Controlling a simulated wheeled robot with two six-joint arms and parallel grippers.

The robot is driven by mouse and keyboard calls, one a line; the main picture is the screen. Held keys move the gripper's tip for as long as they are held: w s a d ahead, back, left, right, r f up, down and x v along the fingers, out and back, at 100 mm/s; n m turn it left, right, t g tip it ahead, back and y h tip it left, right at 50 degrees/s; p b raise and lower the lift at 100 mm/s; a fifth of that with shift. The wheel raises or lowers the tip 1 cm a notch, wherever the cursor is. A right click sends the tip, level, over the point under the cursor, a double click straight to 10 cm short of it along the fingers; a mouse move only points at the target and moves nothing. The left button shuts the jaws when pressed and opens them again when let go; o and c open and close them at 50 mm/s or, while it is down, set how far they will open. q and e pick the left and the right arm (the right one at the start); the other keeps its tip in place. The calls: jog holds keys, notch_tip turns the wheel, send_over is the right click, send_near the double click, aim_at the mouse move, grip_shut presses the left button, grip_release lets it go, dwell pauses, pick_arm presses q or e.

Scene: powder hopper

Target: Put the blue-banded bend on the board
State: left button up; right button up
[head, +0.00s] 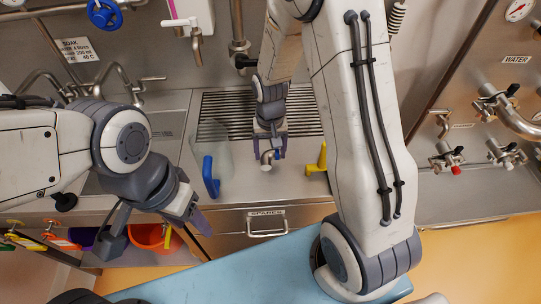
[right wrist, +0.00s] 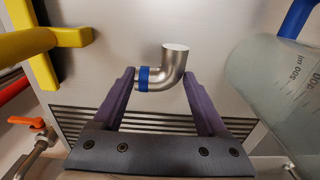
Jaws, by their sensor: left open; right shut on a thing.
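The bend (right wrist: 172,68) is a short polished steel elbow with a blue band (right wrist: 144,78) near one end. My right gripper (right wrist: 160,85) is shut on it, with one purple finger at the banded end and the other at the far side. In the head view the bend (head: 266,158) shows small below my right gripper (head: 270,150), over the front of the counter. The slatted draining board (head: 305,108) lies behind and around that gripper. My left gripper (head: 155,226) is open and empty in front of the counter, at the left.
A clear measuring jug (head: 222,155) with a blue handle stands just left of the bend. A yellow piece (head: 318,161) stands to its right. A sink with taps is at the left. Orange (head: 150,237) and purple bins hang below the counter edge. Valves line the right wall.

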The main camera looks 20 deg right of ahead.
aim_at(270, 154)
notch_tip(270, 154, down, 3)
jog(key=shift+r, duration=0.1)
